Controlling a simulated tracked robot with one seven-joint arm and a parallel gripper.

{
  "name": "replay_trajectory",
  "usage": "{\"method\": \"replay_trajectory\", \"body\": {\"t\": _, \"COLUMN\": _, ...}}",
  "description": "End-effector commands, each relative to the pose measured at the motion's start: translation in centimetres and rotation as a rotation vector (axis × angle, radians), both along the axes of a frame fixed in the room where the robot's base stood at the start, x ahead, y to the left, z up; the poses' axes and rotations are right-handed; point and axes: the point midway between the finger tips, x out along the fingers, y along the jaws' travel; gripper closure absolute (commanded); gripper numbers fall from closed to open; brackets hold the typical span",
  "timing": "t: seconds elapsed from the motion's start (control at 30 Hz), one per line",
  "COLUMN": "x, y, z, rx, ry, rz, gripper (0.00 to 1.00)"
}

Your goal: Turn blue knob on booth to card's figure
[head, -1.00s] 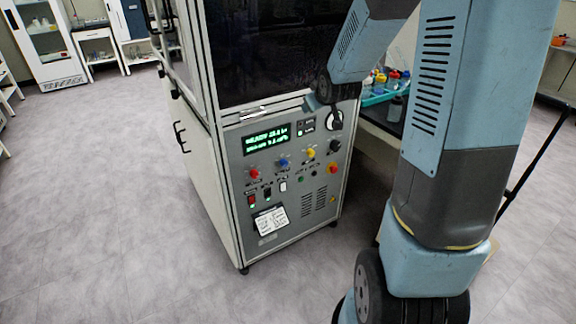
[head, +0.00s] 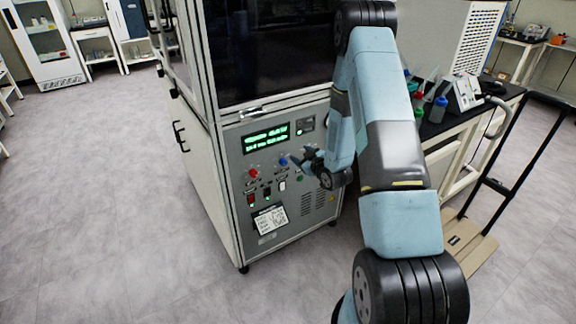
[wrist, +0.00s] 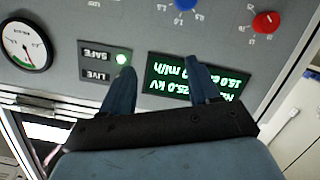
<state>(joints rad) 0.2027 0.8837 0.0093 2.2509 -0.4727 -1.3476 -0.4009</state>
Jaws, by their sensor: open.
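The blue knob (head: 283,161) is on the grey front panel of the booth (head: 235,190), right of a red knob (head: 253,173). In the wrist view, which is upside down, the blue knob (wrist: 186,4) is cut by the top edge, so its pointer cannot be read. The card (head: 270,220) is low on the panel; its writing is too small to read. My gripper (head: 303,158) is in front of the panel, just right of the blue knob in the head view. In the wrist view my gripper (wrist: 159,63) is open and empty, fingers over the display's area, apart from the knob.
A lit green lamp (wrist: 122,59) sits beside SAFE. A round gauge (wrist: 27,45) is nearby. A side table (head: 450,125) with bottles stands right of the booth.

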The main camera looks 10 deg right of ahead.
Motion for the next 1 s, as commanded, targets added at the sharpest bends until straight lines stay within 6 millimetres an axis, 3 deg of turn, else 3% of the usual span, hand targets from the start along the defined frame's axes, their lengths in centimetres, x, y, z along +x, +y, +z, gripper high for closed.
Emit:
{"method": "replay_trajectory", "body": {"t": 0.03, "x": -0.5, "y": 0.0, "z": -1.8, "rx": 0.015, "ry": -0.012, "rz": 0.007, "gripper": 0.39}}
{"method": "replay_trajectory", "body": {"t": 0.1, "x": -1.1, "y": 0.1, "z": -3.4, "rx": 0.033, "ry": -0.045, "rz": 0.017, "gripper": 0.39}}
{"method": "replay_trajectory", "body": {"t": 0.3, "x": -3.4, "y": 0.2, "z": -7.4, "rx": 0.088, "ry": -0.123, "rz": 0.030, "gripper": 0.39}}
{"method": "replay_trajectory", "body": {"t": 0.57, "x": -5.1, "y": 0.3, "z": -9.6, "rx": 0.126, "ry": -0.179, "rz": 0.032, "gripper": 0.39}}
{"method": "replay_trajectory", "body": {"t": 0.77, "x": -4.0, "y": 0.6, "z": -9.7, "rx": 0.130, "ry": -0.187, "rz": 0.032, "gripper": 0.39}}
{"method": "replay_trajectory", "body": {"t": 1.0, "x": -0.3, "y": 1.9, "z": -9.6, "rx": 0.129, "ry": -0.188, "rz": 0.031, "gripper": 0.39}}
